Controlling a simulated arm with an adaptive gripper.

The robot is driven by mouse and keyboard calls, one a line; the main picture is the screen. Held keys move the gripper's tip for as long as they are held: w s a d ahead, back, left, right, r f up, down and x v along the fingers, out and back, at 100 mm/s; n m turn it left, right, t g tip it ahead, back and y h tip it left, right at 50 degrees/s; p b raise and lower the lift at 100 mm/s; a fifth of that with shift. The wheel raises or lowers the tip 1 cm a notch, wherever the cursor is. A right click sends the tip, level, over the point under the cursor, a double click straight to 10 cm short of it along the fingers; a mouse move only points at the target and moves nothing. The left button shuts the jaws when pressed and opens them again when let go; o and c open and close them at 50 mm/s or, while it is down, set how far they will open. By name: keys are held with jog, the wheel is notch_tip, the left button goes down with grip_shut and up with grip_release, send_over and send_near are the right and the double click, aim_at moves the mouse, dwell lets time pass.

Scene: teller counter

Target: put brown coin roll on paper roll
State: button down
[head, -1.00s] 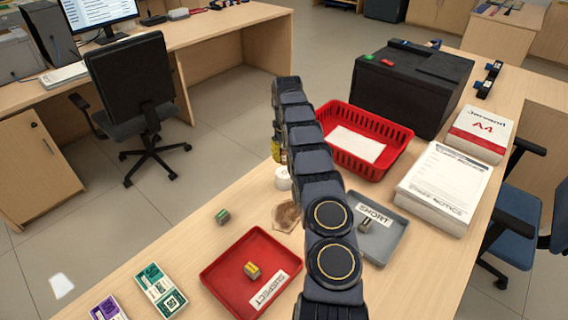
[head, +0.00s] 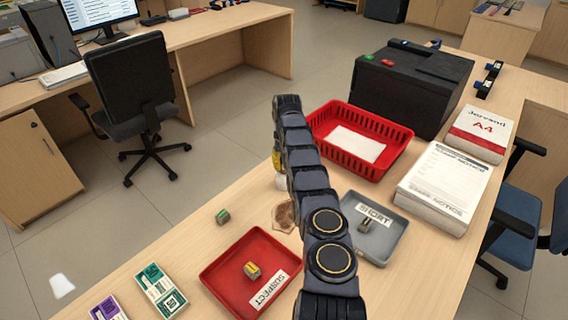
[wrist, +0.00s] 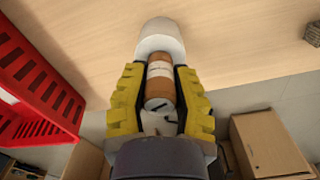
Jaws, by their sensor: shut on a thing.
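A brown coin roll (wrist: 160,88) with a white band sits between the yellow fingers of my gripper (wrist: 160,103) in the wrist view. My gripper is shut on it. The white paper roll (wrist: 160,38) shows just beyond the coin roll, partly hidden by it; I cannot tell whether they touch. In the head view the paper roll (head: 281,183) stands on the counter behind my arm, partly covered. A yellow part of my gripper (head: 277,160) shows just above it, and the coin roll is hidden there.
A red basket (head: 322,150) stands beside my arm, with a black machine (head: 385,95) behind it. A red tray (head: 222,282) and a grey tray (head: 392,226) each hold a small bundle. A brown patch (head: 284,216) and a green bundle (head: 222,216) lie nearby.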

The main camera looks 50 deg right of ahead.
jog(key=shift+f, duration=0.15)
jog(key=c, duration=0.9)
grip_release()
jog(key=shift+c, duration=0.2)
